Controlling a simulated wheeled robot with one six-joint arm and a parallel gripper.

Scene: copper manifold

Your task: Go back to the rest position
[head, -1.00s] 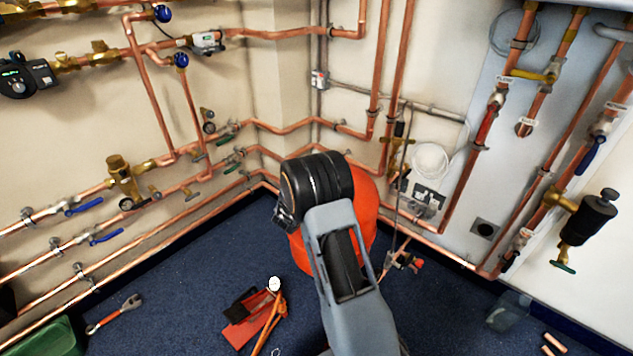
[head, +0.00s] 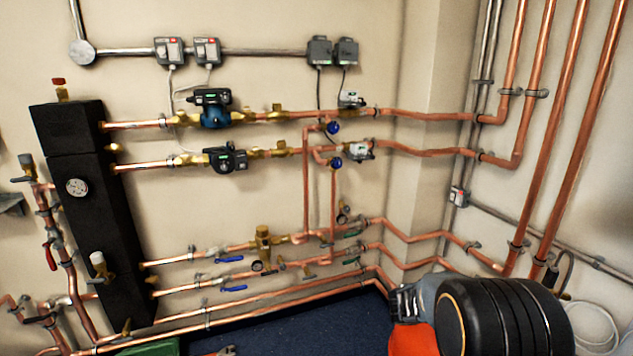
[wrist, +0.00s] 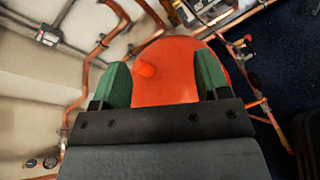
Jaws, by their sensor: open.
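My gripper (wrist: 165,84) shows in the wrist view with its two green fingers wide apart. It is open, and nothing is between the fingers. A rounded orange-red object (wrist: 165,62) lies beyond the fingers in that view; I cannot tell how far off it is. In the head view part of my arm fills the bottom right, and the fingers are not visible there. An orange-red surface (head: 418,340) shows at the bottom edge beside my arm.
Copper pipes (head: 430,150) run along both walls and meet at the corner. A black manifold (head: 80,190) with a gauge stands at the left, with pumps (head: 228,160) on its pipes. Blue floor (head: 290,325) shows below, with a green box (head: 150,347) at the bottom edge.

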